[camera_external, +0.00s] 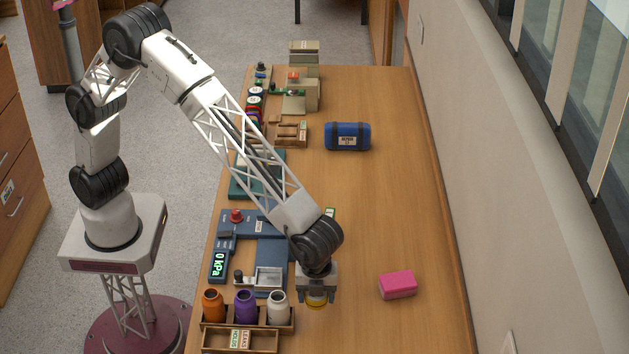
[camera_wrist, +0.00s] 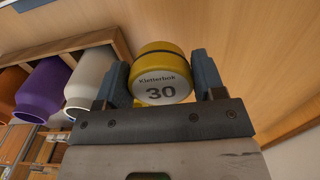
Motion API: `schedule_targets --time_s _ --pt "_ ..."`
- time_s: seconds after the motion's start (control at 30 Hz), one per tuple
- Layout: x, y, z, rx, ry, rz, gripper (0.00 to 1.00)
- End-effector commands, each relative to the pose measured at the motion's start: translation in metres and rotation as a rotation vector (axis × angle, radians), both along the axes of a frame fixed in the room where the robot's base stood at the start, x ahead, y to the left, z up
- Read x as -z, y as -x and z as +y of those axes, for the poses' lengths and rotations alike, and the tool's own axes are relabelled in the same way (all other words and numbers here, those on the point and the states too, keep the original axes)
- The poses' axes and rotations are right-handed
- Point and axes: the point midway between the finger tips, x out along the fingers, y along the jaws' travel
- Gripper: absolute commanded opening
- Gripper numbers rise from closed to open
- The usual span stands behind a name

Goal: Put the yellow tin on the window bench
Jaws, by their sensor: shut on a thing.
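The yellow tin (camera_wrist: 162,52) is between the fingers of my gripper (camera_wrist: 162,85) in the wrist view. It is round, with a dark band and a pale face reading "Kletterbok 30". My gripper is shut on it. I cannot tell whether the tin touches the bench top. The bench runs along the wall below the windows; I cannot tell for certain that it is the window bench.
A wooden rack (camera_external: 285,322) holds orange, purple and white bottles just left of my gripper. A pink block (camera_external: 397,285) lies to the right. A blue gauge device (camera_external: 222,245) stands at the left edge. A blue roll (camera_external: 347,136) lies farther back. The bench's right side is mostly clear.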

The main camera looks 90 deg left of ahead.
Motion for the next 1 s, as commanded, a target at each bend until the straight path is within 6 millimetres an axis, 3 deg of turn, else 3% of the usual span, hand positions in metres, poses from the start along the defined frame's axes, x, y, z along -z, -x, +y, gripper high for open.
schedule_targets --time_s 0.1,0.3,1.0 --pt "-0.017 0.0 0.0 0.0 0.001 -0.002 0.36" --pt "-0.032 0.0 0.0 0.0 0.001 -0.001 0.36" --pt "-0.034 0.0 0.0 0.0 0.0 -0.001 0.36"
